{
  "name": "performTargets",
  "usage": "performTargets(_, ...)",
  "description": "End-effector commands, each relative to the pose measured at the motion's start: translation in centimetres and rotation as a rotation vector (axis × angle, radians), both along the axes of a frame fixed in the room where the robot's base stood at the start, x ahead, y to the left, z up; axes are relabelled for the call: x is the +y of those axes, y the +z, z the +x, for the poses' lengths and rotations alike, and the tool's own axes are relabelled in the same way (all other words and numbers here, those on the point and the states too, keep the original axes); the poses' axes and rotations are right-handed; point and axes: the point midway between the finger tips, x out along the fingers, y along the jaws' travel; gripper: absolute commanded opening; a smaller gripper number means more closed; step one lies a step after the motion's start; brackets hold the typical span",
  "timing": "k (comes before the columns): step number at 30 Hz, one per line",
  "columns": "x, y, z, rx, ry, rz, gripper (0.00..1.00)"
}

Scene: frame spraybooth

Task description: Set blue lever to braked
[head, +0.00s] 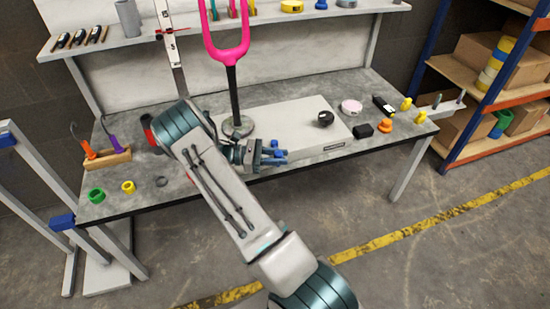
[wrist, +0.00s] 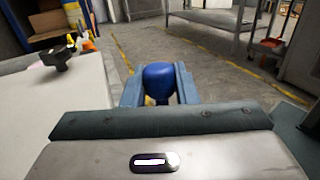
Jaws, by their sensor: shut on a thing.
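The blue lever shows in the wrist view as a rounded blue knob (wrist: 158,79), between the two blue-grey fingers of my gripper (wrist: 159,88). The fingers close on it from both sides. In the head view my gripper (head: 274,157) is at the front left part of the pale box (head: 298,113) on the workbench, with its fingers pointing right. A bit of blue (head: 274,143) shows by the fingers there. The lever's base and any position marks are hidden or too small to read.
A black knob (head: 326,118) stands on the box. A pink fork-shaped piece (head: 228,45) on a dark post rises just behind my gripper. Small parts, including an orange one (head: 386,126), lie right of the box. Floor in front of the bench is free.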

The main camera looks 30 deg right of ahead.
Motion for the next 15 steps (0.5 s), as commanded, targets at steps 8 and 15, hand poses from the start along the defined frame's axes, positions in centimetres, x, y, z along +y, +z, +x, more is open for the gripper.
performTargets(8, 0.10, -0.07, -0.04, 0.001, 0.001, 0.000, 0.37)
performTargets(15, 0.21, -0.03, 0.05, 0.001, 0.005, -0.001, 0.47)
